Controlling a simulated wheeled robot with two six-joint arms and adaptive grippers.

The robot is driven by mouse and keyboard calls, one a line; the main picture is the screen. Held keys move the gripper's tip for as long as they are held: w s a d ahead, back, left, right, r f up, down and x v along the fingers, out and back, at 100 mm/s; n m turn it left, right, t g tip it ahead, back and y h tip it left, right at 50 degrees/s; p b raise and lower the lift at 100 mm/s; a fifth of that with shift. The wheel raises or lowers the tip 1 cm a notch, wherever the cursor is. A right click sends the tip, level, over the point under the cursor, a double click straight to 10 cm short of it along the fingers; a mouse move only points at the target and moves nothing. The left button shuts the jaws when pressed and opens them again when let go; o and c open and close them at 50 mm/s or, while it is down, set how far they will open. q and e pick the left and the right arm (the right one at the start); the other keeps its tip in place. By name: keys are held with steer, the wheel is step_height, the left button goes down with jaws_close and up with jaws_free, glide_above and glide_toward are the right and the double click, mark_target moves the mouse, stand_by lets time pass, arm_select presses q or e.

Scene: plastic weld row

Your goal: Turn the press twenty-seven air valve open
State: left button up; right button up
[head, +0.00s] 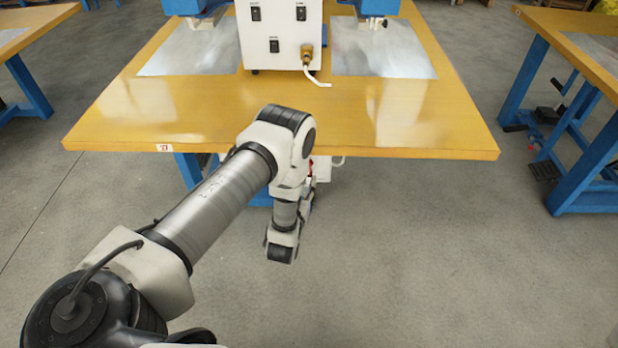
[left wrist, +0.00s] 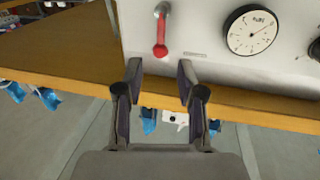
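The air valve shows in the left wrist view as a red lever handle (left wrist: 160,49) on a metal stem (left wrist: 162,10), mounted on a white panel (left wrist: 200,71). The handle points toward my gripper in that view. My left gripper (left wrist: 160,68) is open, with one finger to each side of the handle's end in the picture. Nothing shows between the fingertips as held, and I cannot tell the depth gap to the handle. In the head view my left arm hides the gripper and most of the panel below the table's front edge. My right gripper is not in view.
A round gauge (left wrist: 251,30) sits right of the lever on the panel. The yellow table (head: 400,125) carries a white control box (head: 282,35) with switches and a brass fitting (head: 307,53). Another table (head: 580,40) stands at right. The floor at front right is clear.

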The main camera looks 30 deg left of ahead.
mark_target(310, 168)
arm_select(q)
steer(key=x, duration=0.5)
steer(key=shift+w+a+f, duration=0.1)
steer(key=shift+w+a, duration=0.05)
steer(key=shift+w, duration=0.1)
jaws_close()
